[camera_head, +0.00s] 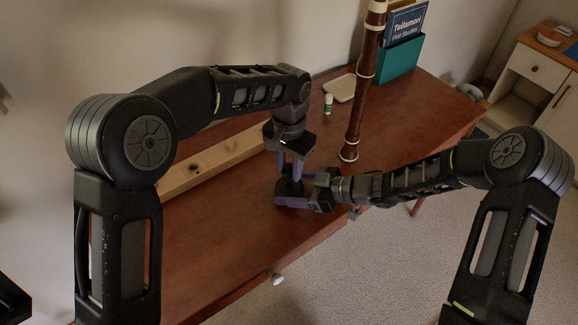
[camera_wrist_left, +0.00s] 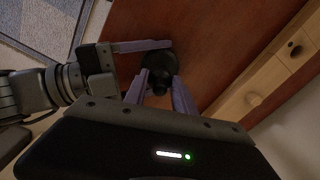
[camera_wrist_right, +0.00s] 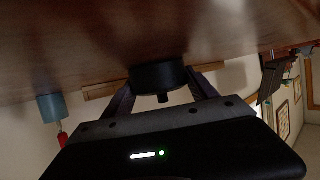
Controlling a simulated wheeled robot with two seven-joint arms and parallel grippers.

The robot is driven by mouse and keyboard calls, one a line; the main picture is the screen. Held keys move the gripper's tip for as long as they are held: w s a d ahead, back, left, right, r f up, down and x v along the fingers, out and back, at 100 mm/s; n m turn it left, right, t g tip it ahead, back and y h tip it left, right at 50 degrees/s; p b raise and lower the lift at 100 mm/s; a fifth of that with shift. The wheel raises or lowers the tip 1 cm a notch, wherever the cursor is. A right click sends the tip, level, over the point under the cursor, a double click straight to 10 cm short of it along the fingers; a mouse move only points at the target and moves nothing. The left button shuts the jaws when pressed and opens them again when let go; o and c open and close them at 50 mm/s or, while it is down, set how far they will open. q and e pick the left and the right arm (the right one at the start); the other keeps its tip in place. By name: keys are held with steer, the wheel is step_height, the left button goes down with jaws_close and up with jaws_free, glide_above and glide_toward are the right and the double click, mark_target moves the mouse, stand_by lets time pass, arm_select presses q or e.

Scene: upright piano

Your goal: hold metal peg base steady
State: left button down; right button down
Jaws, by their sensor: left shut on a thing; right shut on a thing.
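The metal peg base is a dark round disc (camera_head: 287,188) with a short peg, standing on the reddish-brown wooden top. It shows in the left wrist view (camera_wrist_left: 165,60) and, upside down, in the right wrist view (camera_wrist_right: 158,75). My left gripper (camera_head: 294,176) comes from above, its purple fingers shut on the peg (camera_wrist_left: 159,84). My right gripper (camera_head: 284,201) lies low at the side, its fingers shut on the disc; one finger shows along the disc's edge in the left wrist view. The fingers partly hide the base in the head view.
A pale wooden board with holes (camera_head: 208,163) lies behind, along the wall. A brown woodwind instrument (camera_head: 366,80) stands upright at the right, near a small green-and-white tube (camera_head: 327,104), a cream dish (camera_head: 341,88) and a teal book holder (camera_head: 399,62). The front left surface is clear.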

mark_target(289, 189)
arm_select(q)
steer(key=shift+f, duration=0.9)
steer(key=shift+f, duration=0.6)
stand_by(0.4)
